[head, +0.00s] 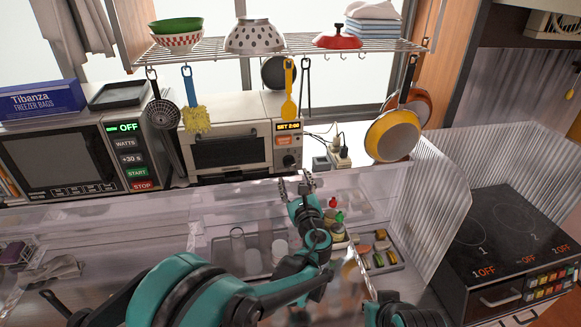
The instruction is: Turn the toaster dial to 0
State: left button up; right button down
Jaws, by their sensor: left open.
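The toaster oven (225,152) stands on the back counter, left of the picture's middle, with its glass door shut. Its display (288,127) reads SET 2:00. The round dial (289,161) is low on the control panel at the toaster's right side. My left gripper (296,184) is open and empty, its fingers pointing up just below the dial in the picture. I cannot tell whether a fingertip touches the toaster front. Part of my right arm shows at the bottom edge; I cannot make out its gripper.
A clear ribbed screen (425,190) stands between the counter and the stove (510,235). A microwave (65,160) sits left of the toaster. Utensils, including a yellow spatula (289,95), hang from the wire rack in front of the toaster. A food tray (385,262) lies below.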

aim_at(290, 165)
pick_arm(q)
jog(key=w, duration=0.2)
jog(key=w+a+b, duration=0.1)
jog(key=w, duration=0.4)
jog(key=shift+w+a+f+b, duration=0.1)
jog(key=shift+w+a+b, duration=0.05)
jog(key=shift+w+b, duration=0.2)
jog(key=c, duration=1.2)
